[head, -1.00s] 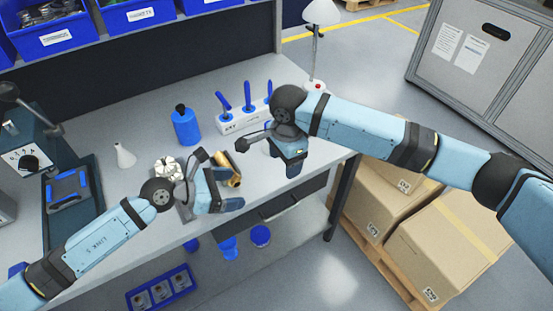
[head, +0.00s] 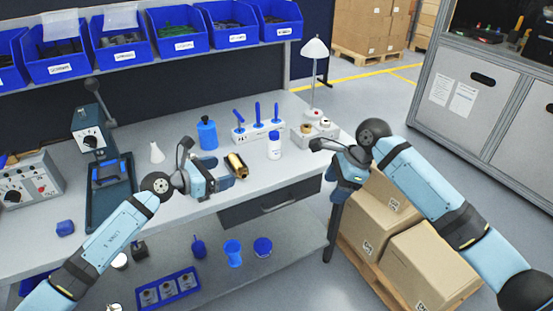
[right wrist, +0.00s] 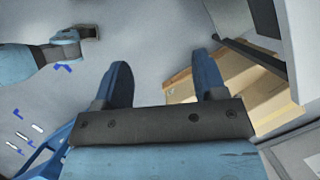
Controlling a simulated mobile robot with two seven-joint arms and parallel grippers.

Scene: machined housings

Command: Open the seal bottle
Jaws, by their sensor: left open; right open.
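I cannot read which is the seal bottle. My left gripper (head: 225,174) is open over the table beside a gold cylindrical part (head: 236,165); whether they touch is unclear. My right gripper (head: 345,187) is open and empty off the table's right edge. Its two fingers (right wrist: 166,82) show apart in the right wrist view.
A dark press (head: 103,175) is at the left. Cardboard boxes (head: 390,230) sit on a pallet right of the table. Blue bins (head: 180,28) line the shelf above.

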